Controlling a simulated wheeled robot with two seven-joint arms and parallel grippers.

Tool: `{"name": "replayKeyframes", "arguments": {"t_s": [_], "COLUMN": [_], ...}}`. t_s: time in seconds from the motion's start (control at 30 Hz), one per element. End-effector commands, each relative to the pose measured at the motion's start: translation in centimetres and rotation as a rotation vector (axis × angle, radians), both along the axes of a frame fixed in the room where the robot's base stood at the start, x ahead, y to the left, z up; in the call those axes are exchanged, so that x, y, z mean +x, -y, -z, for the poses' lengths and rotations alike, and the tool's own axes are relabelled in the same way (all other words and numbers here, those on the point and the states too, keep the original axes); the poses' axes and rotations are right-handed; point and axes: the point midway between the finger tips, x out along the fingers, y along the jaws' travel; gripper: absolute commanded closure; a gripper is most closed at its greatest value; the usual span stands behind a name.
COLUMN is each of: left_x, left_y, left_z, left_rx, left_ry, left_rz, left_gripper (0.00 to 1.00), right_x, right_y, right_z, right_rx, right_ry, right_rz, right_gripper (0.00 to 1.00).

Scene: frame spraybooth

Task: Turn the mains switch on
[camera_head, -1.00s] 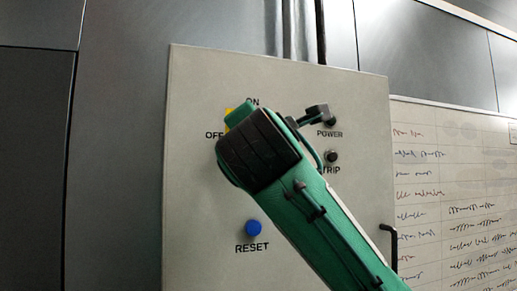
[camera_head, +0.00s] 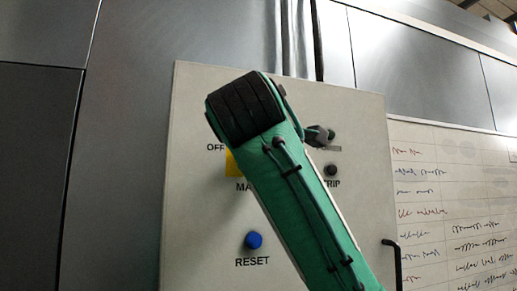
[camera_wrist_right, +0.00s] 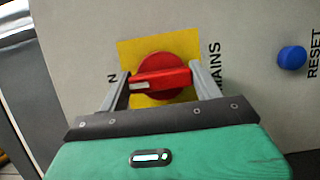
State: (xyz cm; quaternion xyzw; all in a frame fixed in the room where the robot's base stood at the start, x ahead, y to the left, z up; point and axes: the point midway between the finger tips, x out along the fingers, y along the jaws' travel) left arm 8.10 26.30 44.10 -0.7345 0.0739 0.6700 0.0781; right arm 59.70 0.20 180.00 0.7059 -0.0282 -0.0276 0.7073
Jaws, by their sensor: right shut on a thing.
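The mains switch is a red rotary knob with a bar handle (camera_wrist_right: 160,82) on a yellow plate (camera_wrist_right: 130,50) in the right wrist view. The handle lies almost level in that picture, its pale mark at the left end, toward the partly hidden "N" label. My right gripper (camera_wrist_right: 162,84) is shut on the handle, one finger at each end. In the head view my green and black right arm hides the knob and the fingers; only a corner of the yellow plate (camera_head: 232,163) shows beside the OFF label. My left gripper is in neither view.
The switch sits on a pale panel (camera_head: 200,240). A blue RESET button (camera_head: 253,240) is below it, and a dark TRIP lamp (camera_head: 331,170) is to the right. A black handle (camera_head: 394,262) stands out at the panel's right edge, beside a whiteboard (camera_head: 450,190).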

Motion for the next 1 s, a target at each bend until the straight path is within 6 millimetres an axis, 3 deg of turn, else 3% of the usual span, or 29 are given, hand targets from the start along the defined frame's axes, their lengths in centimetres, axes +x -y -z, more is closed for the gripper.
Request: {"name": "replayKeyframes", "arguments": {"t_s": [0.5,0.53,0.6,1.0], "left_x": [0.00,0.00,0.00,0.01], "left_y": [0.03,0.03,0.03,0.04], "left_z": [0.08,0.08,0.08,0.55], "left_rx": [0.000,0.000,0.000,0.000], "left_ry": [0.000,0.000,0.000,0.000], "left_rz": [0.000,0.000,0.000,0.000], "left_gripper": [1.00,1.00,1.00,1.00], "right_x": [0.02,0.02,0.02,-0.65], "right_y": [0.01,0.01,0.01,-0.07], "right_z": [0.06,0.06,0.05,0.15], "right_rx": [0.019,0.019,0.018,0.016], "right_ry": [-0.007,-0.007,-0.007,-0.004], "right_rz": [0.000,0.000,-0.001,-0.001], "right_gripper": [0.57,0.29,0.15,0.13]}}
